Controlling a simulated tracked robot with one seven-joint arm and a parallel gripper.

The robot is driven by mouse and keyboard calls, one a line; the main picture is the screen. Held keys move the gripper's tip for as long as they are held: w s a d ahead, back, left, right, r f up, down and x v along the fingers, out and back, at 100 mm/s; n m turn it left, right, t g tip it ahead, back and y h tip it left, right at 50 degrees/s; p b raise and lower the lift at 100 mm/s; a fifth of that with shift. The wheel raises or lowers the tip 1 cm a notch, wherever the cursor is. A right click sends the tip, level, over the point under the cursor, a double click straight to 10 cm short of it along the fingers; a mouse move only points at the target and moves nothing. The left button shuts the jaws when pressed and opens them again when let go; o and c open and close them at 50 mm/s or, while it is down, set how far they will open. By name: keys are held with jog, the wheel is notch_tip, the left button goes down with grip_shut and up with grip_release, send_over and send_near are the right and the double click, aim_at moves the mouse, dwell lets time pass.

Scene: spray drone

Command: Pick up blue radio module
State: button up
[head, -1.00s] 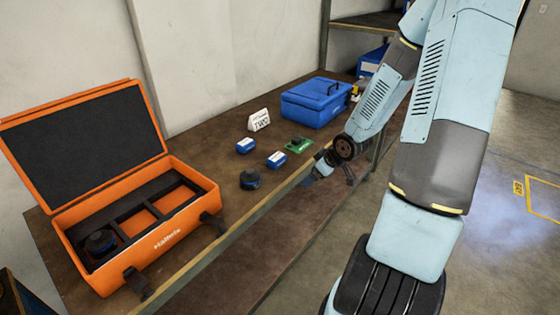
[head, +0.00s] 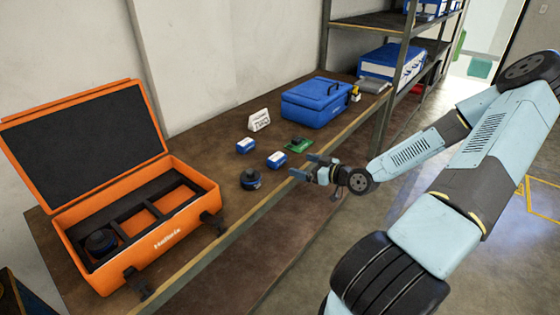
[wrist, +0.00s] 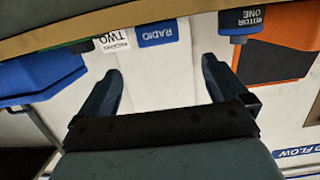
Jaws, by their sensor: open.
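Two small blue blocks with white labels lie on the bench, one farther back (head: 246,145) and one nearer the front (head: 277,159). In the head view I cannot read which is the radio module. In the wrist view a blue piece marked RADIO (wrist: 156,34) lies beyond my fingers, toward the top of the picture. My gripper (head: 309,165) is open and empty at the bench's front edge, to the right of the nearer block and apart from it. Its two fingers, spread wide, also show in the wrist view (wrist: 158,85).
A dark round motor (head: 250,179) stands left of the gripper. A green board (head: 298,144) lies behind it. A white card (head: 259,119), a blue toolbox (head: 315,102) and an open orange case (head: 165,233) are on the bench. A shelf post (head: 395,90) rises at the right.

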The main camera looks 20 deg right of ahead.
aim_at(282, 159)
jog(key=x, duration=1.3)
jog(key=shift+f, duration=0.25)
jog(key=shift+d, duration=0.1)
jog(key=c, duration=1)
jog(key=shift+r, duration=0.1)
